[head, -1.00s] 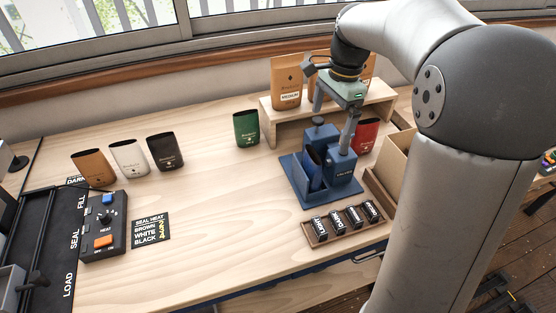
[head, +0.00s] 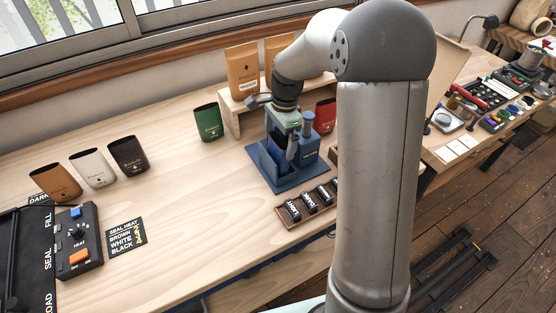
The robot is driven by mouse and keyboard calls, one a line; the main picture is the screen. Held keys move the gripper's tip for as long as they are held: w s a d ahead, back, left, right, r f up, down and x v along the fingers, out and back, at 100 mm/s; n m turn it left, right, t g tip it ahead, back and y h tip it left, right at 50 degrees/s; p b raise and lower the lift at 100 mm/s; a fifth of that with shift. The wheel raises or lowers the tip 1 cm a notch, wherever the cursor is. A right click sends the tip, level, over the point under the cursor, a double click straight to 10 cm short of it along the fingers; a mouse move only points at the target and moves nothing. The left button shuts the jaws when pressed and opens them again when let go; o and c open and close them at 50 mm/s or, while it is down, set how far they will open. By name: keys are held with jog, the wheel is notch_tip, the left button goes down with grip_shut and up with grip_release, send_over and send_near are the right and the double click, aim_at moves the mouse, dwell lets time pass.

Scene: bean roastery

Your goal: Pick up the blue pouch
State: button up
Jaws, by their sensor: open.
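A blue stand (head: 285,183) with a flat base and upright parts sits on the bench. A blue shape (head: 273,135) in it may be the blue pouch, but my gripper covers much of it and I cannot tell it from the stand. My gripper (head: 285,150) points down over the stand, open, with one grey finger clearly visible in front. I cannot tell whether the fingers are around the pouch or touching anything.
A green pouch (head: 208,122) stands left of the stand and a red pouch (head: 325,115) stands behind it at right. A tray of labelled stamps (head: 290,211) lies in front. Brown bags (head: 243,70) stand on a wooden riser (head: 231,122). The bench's middle is clear.

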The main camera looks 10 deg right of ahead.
aim_at(278, 146)
jog(key=shift+a+f+p, duration=0.15)
jog(key=shift+f+p, duration=0.15)
jog(key=shift+f, duration=0.85)
jog(key=shift+a+f+p, duration=0.15)
jog(key=shift+f+p, duration=0.15)
jog(key=shift+f, duration=0.85)
jog(key=shift+c, duration=0.3)
jog(key=c, duration=1.2)
jog(key=shift+r, duration=0.1)
